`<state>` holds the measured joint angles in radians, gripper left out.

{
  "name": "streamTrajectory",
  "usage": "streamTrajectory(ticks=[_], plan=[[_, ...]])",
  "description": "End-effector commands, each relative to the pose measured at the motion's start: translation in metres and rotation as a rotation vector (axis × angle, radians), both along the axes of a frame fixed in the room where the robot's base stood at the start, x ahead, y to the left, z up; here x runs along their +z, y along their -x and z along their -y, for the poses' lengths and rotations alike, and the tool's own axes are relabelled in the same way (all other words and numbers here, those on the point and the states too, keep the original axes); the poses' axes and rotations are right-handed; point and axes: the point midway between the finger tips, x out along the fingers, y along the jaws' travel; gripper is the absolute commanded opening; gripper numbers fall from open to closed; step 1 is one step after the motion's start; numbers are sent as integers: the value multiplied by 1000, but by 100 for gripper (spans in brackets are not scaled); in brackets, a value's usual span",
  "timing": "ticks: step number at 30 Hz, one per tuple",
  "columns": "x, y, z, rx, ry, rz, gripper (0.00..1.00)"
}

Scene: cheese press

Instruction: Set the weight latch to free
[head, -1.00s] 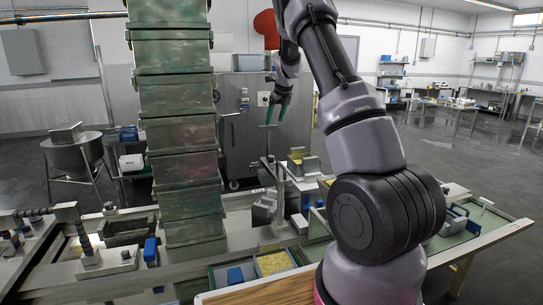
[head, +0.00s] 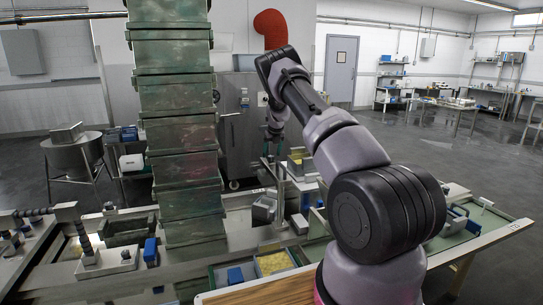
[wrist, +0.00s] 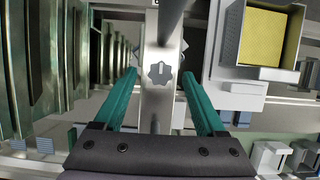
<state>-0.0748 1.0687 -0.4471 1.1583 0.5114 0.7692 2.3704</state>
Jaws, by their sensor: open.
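A small grey lobed knob (wrist: 160,74), which looks like the weight latch, sits on a pale metal plate (wrist: 157,105) in the wrist view. A short light mark on it runs roughly up and down in the picture. My gripper (wrist: 158,76) is open, with one green finger on each side of the knob and a gap on both sides. No contact shows, and the height between fingertips and knob is hard to judge. In the head view my gripper (head: 274,134) is above the press bench, and the knob is too small to make out there.
A tall stack of green boxes (head: 180,130) stands left of my gripper. A dark rod (wrist: 172,14) rises close ahead of the knob. A tray with a yellow block (wrist: 262,38) lies to the right. A blue object (head: 150,250) sits at front left.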

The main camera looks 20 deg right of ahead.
Motion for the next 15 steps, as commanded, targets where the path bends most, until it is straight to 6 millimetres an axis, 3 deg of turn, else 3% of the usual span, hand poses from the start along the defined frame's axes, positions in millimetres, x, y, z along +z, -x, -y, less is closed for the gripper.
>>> streamTrajectory(ticks=[6,13,14,15], plan=[[-13,-5,1,0,0,0,73],[-14,-5,1,0,1,0,73],[-14,-5,1,0,1,0,69],[-14,-5,1,0,0,0,54]])
